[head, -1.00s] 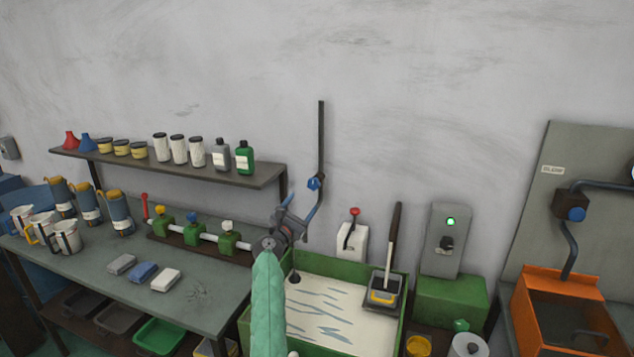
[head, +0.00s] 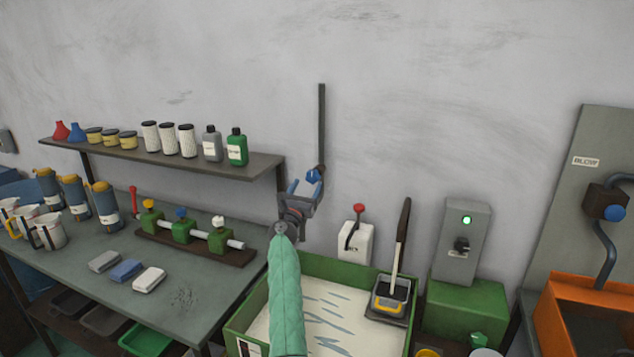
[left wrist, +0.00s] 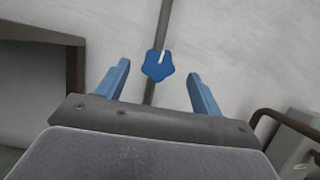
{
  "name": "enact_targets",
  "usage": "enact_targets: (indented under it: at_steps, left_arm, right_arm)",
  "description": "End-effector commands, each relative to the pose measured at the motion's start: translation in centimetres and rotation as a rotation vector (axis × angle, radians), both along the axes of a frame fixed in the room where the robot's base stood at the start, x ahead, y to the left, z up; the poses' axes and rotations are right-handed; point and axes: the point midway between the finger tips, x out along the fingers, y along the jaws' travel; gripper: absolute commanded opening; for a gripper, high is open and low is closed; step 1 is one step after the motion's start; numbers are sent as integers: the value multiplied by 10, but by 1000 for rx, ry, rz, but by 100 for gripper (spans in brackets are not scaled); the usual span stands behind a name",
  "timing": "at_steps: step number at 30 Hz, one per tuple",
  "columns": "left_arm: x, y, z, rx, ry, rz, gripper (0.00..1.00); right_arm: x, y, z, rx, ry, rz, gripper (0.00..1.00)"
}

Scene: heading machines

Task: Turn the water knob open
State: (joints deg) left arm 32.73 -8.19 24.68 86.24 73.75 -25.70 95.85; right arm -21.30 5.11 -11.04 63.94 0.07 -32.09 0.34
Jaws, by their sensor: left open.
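The blue water knob (head: 313,176) sits on a dark vertical pipe (head: 322,125) on the wall above the green basin (head: 250,305). In the left wrist view the star-shaped knob (left wrist: 158,66) has a pale notch at its top. My left gripper (head: 303,188) is open right at the knob in the head view. In the left wrist view its blue fingers (left wrist: 157,88) stand apart on both sides, with the knob a little beyond and between the tips. I see no contact. The lower pipe is hidden behind my gripper. My right gripper is not in view.
A shelf (head: 262,166) with bottles and cans is left of the knob. Below it is a workbench (head: 215,290) with a valve manifold (head: 182,232). A red-handled switch box (head: 355,242) and a grey control box (head: 462,240) stand to the right. The wall above is clear.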

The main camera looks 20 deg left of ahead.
Motion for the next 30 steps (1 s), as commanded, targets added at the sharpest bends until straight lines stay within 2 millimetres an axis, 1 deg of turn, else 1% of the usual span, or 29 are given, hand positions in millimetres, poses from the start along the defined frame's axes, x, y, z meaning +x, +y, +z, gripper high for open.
enact_targets:
  at_steps: [1, 4, 7, 11, 18, 21, 25, 30]
  left_arm:
    - [0, 0, -10, -1, 0, 0, 67]
    - [0, 0, -13, -1, -1, 1, 67]
    - [3, 0, -11, -1, -1, 0, 67]
    - [14, 0, -5, -3, -1, -1, 67]
    - [47, -1, 9, -2, 0, 0, 67]
    - [58, -1, 13, -1, 0, 1, 67]
    - [67, -2, 16, -1, 0, 1, 67]
    - [72, -2, 17, -1, 0, 0, 67]
  right_arm:
    - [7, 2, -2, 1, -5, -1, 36]
    - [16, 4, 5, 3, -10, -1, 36]
    - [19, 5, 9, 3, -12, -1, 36]
    - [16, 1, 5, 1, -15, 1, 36]
    - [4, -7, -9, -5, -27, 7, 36]
    - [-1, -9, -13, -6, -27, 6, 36]
    - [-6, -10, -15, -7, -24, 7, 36]
    - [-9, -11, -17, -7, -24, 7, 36]
